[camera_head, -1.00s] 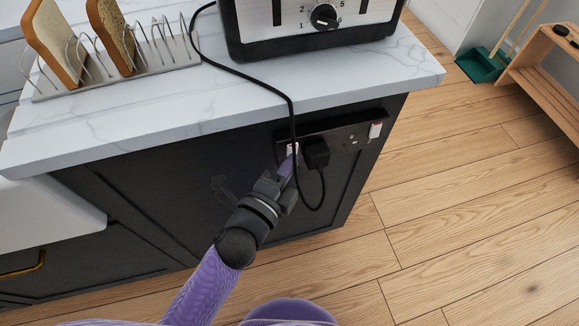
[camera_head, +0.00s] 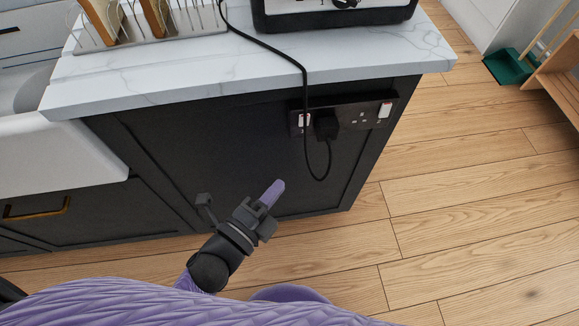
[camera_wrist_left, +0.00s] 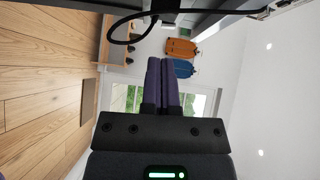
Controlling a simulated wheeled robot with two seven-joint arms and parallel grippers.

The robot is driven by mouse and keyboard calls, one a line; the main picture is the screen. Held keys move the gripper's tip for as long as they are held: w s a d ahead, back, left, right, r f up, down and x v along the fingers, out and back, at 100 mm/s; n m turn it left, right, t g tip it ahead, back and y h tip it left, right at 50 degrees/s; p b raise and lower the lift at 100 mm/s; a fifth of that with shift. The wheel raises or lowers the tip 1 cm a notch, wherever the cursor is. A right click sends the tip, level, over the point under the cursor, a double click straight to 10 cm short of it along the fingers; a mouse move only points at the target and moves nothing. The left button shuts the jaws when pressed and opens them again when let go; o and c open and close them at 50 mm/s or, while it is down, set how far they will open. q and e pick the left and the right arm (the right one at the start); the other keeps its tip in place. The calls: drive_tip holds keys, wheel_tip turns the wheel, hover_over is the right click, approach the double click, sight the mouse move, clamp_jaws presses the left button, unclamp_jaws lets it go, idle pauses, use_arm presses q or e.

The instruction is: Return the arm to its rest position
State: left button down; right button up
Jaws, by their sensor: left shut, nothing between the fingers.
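My left arm reaches in from the bottom left of the head view. Its gripper (camera_head: 275,190) is shut and empty, with its purple fingers pressed together. It is in front of the dark cabinet (camera_head: 240,150), below and left of the wall socket (camera_head: 362,116), and apart from it. In the left wrist view the shut fingers (camera_wrist_left: 163,62) point into open room. A black plug (camera_head: 326,126) sits in the socket, with its cable looping below it. My right gripper does not show.
A marble counter (camera_head: 250,68) juts out above the cabinet, bearing a toast rack (camera_head: 160,40) with bread and a black toaster (camera_head: 330,14). A white sink (camera_head: 60,155) is at left. The black cable (camera_head: 268,48) hangs over the counter edge. Wooden floor (camera_head: 470,210) is clear at right.

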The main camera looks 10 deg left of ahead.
use_arm(q)
drive_tip(key=shift+s+a, duration=0.25)
drive_tip(key=shift+s, duration=0.25)
